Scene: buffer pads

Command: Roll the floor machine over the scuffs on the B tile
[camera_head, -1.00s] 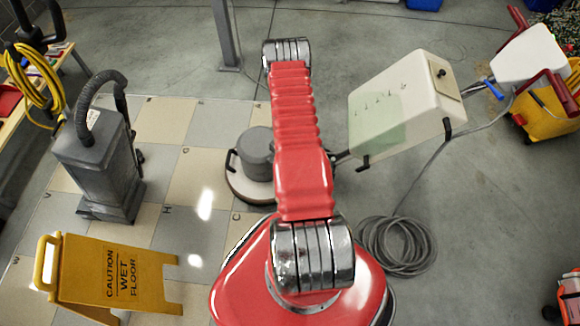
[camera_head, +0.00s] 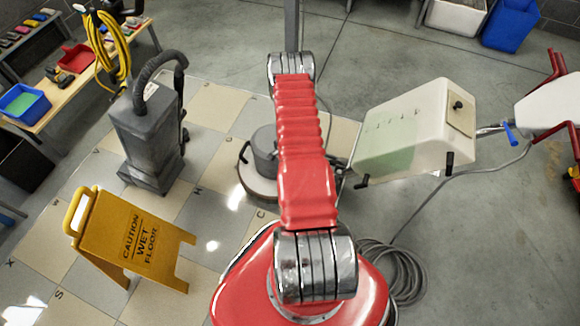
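The floor machine has a round grey motor on a pale disc (camera_head: 262,170), resting on the checkered tiles left of my red arm. Its big cream tank (camera_head: 412,130) is on the right of my arm, with black grips at its lower corners. My arm covers the part between disc and tank. Tile letters such as W, X, S, H and C are readable. I cannot make out a B or any scuffs; that tile may be hidden by the machine or my arm. My gripper is not visible; only the arm and its chrome joints show.
A yellow wet floor sign (camera_head: 130,238) stands front left. A grey upright vacuum (camera_head: 148,135) with a yellow cord stands behind it. A coiled grey cable (camera_head: 400,275) lies right of my base. Bare concrete is open at right.

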